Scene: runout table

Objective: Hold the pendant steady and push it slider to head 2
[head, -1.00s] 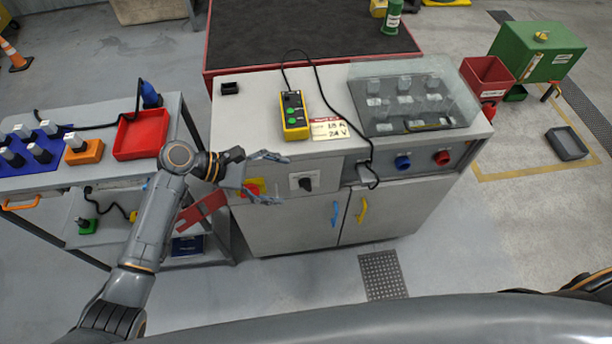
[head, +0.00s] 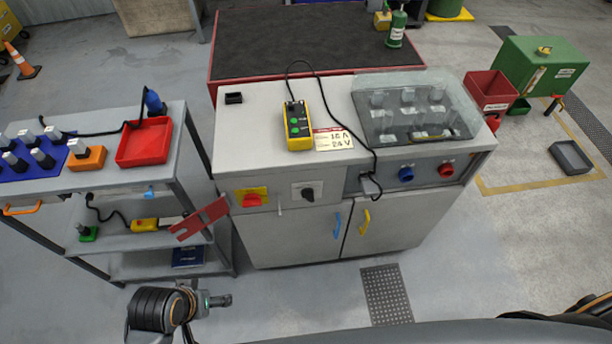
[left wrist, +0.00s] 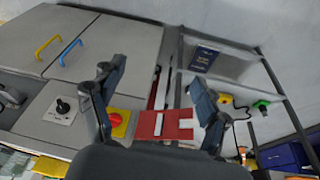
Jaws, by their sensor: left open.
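The pendant (head: 297,127) is a yellow box with a dark face and green buttons. It lies on the grey cabinet's top (head: 255,120), and a black cable runs from its far end. Its slider and any head marks are too small to make out. My left gripper (left wrist: 155,95) is open and empty in the left wrist view, its two fingers well apart. It is away from the pendant, low in front of the cabinet. In the head view only part of my left arm shows at the bottom left. My right gripper is out of view.
The cabinet front carries a red knob on yellow (head: 252,199), a black rotary switch (head: 308,193) and blue and red sockets. A clear cover (head: 414,108) stands right of the pendant. A red plate (head: 200,218) juts out between cabinet and trolley (head: 90,180).

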